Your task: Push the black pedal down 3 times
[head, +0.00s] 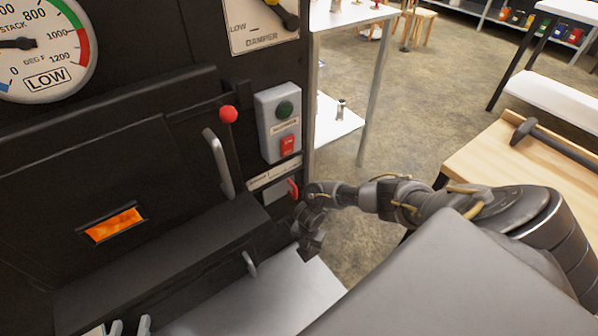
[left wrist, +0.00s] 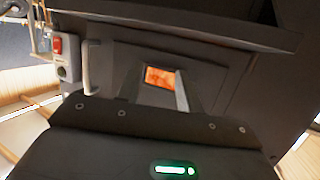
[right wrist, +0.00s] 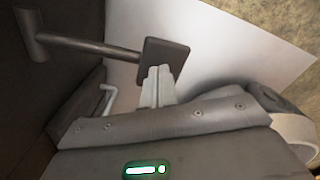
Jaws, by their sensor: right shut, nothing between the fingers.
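The black pedal (right wrist: 165,60) is a dark square plate on the end of a grey rod, in the right wrist view. The rod runs left to the dark front of the evaporator. My right gripper (right wrist: 159,71) is shut and empty. Its fingertips overlap the pedal's lower edge in that view; I cannot tell whether they touch it. In the head view my right arm reaches in from the right to the evaporator's lower right corner, where pedal and hand are hard to tell apart. My left gripper (head: 131,327) is open and empty at the bottom left; its fingers stand apart.
A pale plate (head: 300,285) lies below. A wooden bench (head: 500,160) stands right.

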